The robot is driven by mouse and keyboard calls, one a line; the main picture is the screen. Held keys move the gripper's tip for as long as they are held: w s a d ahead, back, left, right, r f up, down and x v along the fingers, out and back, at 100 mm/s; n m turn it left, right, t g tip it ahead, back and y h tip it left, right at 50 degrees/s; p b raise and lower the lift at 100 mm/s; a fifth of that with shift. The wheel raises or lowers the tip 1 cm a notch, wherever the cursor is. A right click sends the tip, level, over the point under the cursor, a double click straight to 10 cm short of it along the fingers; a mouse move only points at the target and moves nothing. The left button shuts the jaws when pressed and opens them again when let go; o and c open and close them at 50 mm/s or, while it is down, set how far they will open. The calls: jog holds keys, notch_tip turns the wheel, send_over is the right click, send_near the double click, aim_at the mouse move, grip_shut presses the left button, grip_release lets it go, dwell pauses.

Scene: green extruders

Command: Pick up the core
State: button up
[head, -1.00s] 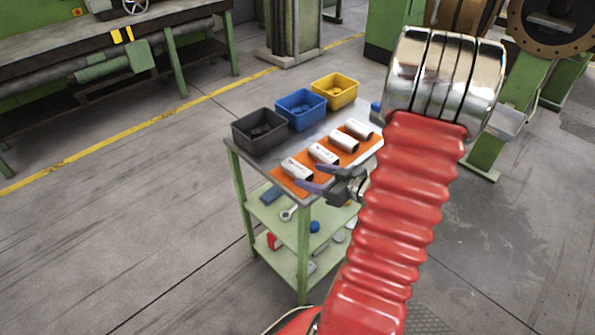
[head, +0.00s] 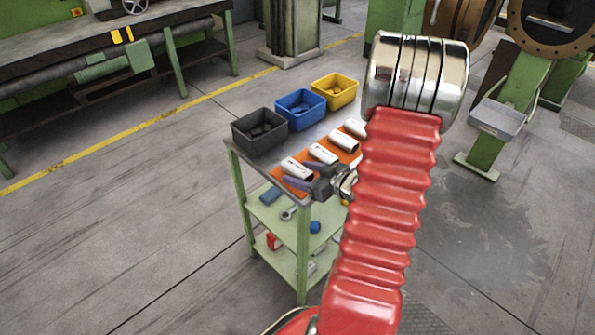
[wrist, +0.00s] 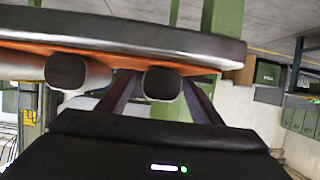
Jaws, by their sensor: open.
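Several whitish, cylindrical cores lie in a row on an orange mat (head: 277,176) on the cart top. The nearest core (head: 296,168) is at the front end of the row, beside the second core (head: 322,154). My gripper (head: 296,172) is open at the nearest core's end, with dark fingers on either side of it. In the wrist view, a core (wrist: 162,83) with a dark end face sits between the spread fingers, and a neighbouring core (wrist: 67,71) lies outside them to the left. My arm partly hides the far cores.
Black (head: 259,130), blue (head: 301,108) and yellow (head: 335,90) bins stand along the cart's back edge. The cart's lower shelf (head: 282,222) holds tools and small parts. The cart top's edge (wrist: 120,32) crosses the wrist view. Open floor lies left of the cart.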

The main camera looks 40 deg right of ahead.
jog(key=shift+c, duration=0.3)
jog(key=c, duration=1.4)
